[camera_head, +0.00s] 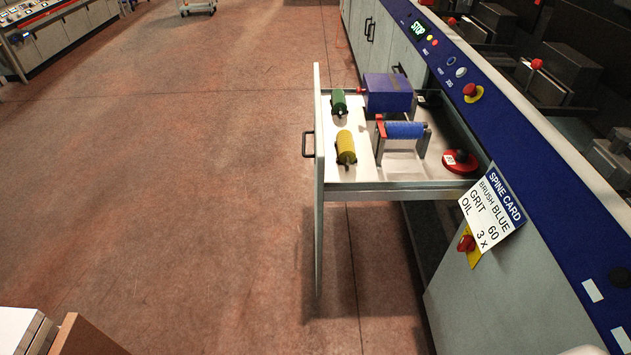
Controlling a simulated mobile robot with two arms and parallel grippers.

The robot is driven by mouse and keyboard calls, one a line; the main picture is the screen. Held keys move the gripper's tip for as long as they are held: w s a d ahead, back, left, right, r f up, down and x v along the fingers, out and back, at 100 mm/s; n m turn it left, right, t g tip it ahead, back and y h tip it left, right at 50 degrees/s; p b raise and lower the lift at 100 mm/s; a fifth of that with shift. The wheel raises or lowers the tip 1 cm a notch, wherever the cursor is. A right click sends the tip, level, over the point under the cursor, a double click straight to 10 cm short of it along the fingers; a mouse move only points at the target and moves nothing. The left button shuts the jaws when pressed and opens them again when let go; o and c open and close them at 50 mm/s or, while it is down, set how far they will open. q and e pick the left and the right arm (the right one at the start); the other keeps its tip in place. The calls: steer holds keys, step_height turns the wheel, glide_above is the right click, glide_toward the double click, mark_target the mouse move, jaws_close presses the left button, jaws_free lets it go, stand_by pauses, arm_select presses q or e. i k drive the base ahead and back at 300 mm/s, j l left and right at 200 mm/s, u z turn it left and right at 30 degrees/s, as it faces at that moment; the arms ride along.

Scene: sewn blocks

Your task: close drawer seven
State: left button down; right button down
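An open drawer (341,187) sticks out to the left from the grey cabinet with the blue top panel. Its tall front panel (318,225) faces left and carries a dark handle (307,144). Inside lie a green roller (339,102), a yellow roller (346,147), a blue-purple box (388,93), a blue brush roller on a stand (404,130) and a red disc (460,162). No number is readable on the drawer, so I cannot tell whether it is drawer seven. Neither of my grippers is in view.
A card reading "SPINE CARD, BRUSH BLUE, GRIT 60, OIL 3 x" (492,208) hangs on the cabinet (500,300) beside a red switch (466,243). A red button (470,90) sits on the blue panel. The reddish floor (180,180) left of the drawer is clear.

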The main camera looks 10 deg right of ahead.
mark_target(411, 170)
steer(key=i+j+z, duration=0.15)
steer(key=i+z, duration=0.15)
steer(key=i, duration=0.2)
steer(key=i+j+z, duration=0.3)
steer(key=i, duration=0.25)
steer(key=i+j+z, duration=0.25)
steer(key=i, duration=0.25)
steer(key=l, duration=0.2)
steer(key=i+l, duration=0.15)
steer(key=l+u, duration=0.05)
steer(key=l, duration=0.05)
